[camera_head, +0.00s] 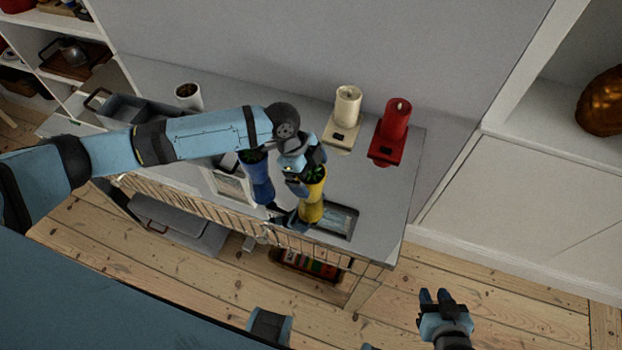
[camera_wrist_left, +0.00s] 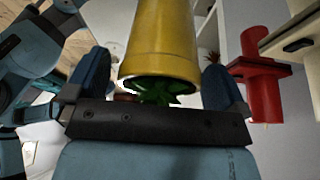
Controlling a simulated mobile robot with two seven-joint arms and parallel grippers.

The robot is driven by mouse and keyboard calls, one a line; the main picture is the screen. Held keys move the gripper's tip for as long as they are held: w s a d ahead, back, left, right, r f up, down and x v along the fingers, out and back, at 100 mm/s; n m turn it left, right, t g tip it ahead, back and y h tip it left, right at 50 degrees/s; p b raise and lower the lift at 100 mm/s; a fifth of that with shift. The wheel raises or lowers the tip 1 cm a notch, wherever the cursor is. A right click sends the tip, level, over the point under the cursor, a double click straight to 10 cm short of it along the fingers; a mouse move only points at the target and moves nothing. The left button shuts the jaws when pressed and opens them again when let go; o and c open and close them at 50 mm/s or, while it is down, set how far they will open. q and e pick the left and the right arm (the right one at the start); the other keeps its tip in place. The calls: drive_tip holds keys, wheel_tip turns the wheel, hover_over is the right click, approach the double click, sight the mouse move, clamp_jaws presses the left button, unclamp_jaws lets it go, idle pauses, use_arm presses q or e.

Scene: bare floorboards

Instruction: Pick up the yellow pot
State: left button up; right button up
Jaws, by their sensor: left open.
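The yellow pot (camera_head: 313,205) stands on the grey top of a low cabinet, near its front edge, with a small green plant in it. My left gripper (camera_head: 308,172) is at the top of the pot. In the left wrist view the yellow pot (camera_wrist_left: 160,45) and its green plant lie between the two blue fingers of my left gripper (camera_wrist_left: 157,82), with a gap on each side. The jaws are open. My right gripper (camera_head: 434,296) hangs low at the right, over the floor, far from the pot; whether its jaws are apart is unclear.
A blue pot (camera_head: 258,180) stands close left of the yellow pot. A framed picture (camera_head: 337,222) lies just right of it. A cream candle (camera_head: 347,106) and a red candle (camera_head: 396,118) stand behind on holders. A grey box (camera_head: 140,109) and white cup (camera_head: 188,95) are at the left.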

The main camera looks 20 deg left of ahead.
use_arm(q)
drive_tip(key=shift+d+f, duration=0.2)
drive_tip(key=shift+f, duration=0.15)
drive_tip(key=c, duration=1.1)
drive_tip(key=shift+r, duration=0.1)
drive_tip(key=shift+c, duration=0.2)
drive_tip(key=shift+r, duration=0.1)
wheel_tip(320, 180, up, 20)
drive_tip(key=s+a+r+n+t+y+p, duration=0.1)
drive_tip(key=a+n+t+y+p, duration=0.3)
drive_tip(key=a+n, duration=0.6)
drive_tip(key=n+t+p, duration=0.1)
drive_tip(key=n+p, duration=0.1)
drive_tip(key=n, duration=0.7)
drive_tip(key=shift+s+r, duration=0.15)
drive_tip(key=shift+s, duration=0.05)
drive_tip(key=shift+d, duration=0.1)
